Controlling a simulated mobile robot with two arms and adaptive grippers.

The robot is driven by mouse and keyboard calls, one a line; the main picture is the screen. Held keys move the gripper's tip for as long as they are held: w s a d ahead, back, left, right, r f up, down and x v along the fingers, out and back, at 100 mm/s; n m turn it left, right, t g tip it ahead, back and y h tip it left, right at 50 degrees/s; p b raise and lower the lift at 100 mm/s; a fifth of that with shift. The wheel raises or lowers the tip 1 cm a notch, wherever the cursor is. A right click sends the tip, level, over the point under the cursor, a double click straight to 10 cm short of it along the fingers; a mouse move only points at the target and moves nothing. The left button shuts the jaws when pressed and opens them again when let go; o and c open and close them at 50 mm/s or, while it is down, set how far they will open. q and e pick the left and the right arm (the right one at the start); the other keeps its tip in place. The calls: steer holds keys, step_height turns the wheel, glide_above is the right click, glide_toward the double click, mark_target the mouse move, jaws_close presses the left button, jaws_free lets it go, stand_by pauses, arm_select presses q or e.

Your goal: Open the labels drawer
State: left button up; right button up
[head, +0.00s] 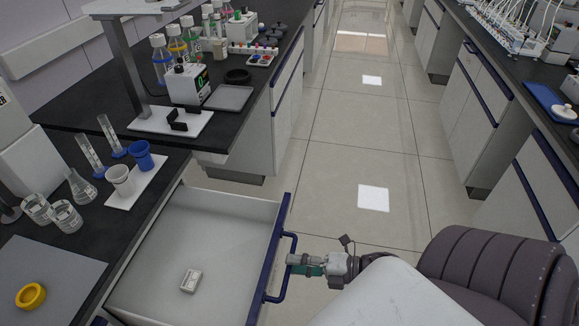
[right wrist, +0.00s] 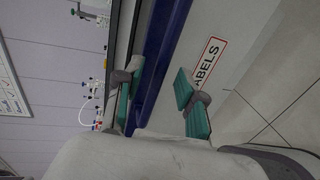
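The labels drawer (head: 195,245) is pulled well out from the bench in the head view. A small white box-like item (head: 191,281) lies inside it. The drawer has a blue front edge and a blue bar handle (head: 287,275). My right gripper (head: 304,265) is at the handle, coming from the right. In the right wrist view its two green-padded fingers (right wrist: 160,98) are spread apart, with a blue strip running between them. The red-framed LABELS sign (right wrist: 208,63) shows on the drawer front beside one finger. I cannot tell whether the fingers touch the handle. My left gripper is not in view.
The black bench (head: 100,180) at left carries beakers, flasks, cylinders and blue and white cups. Further back stand bottles and a small meter (head: 187,84). The tiled aisle floor (head: 350,150) is clear. Another bench with drawers (head: 480,90) lines the right side.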

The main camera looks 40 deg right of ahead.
steer(key=v, duration=0.9)
steer(key=shift+s+d, duration=0.2)
steer(key=shift+s, duration=0.05)
steer(key=s+d+f+m+g+h, duration=0.1)
steer(key=s+d+f+m+h, duration=0.1)
steer(key=f+m+h, duration=0.65)
steer(key=s+d+f+m+g+h, duration=0.1)
steer(key=s+d+f+m, duration=0.15)
steer(key=f+m, duration=0.75)
steer(key=s+a+f+m+g, duration=0.2)
steer(key=s+a+f+g, duration=0.2)
steer(key=s+a+f, duration=0.3)
steer(key=s+a+f+m+g, duration=0.2)
steer(key=s+a+f+g, duration=0.3)
steer(key=f, duration=1)
steer(key=s+a, duration=0.3)
steer(key=shift+a+m, duration=0.15)
steer(key=shift+m, duration=0.2)
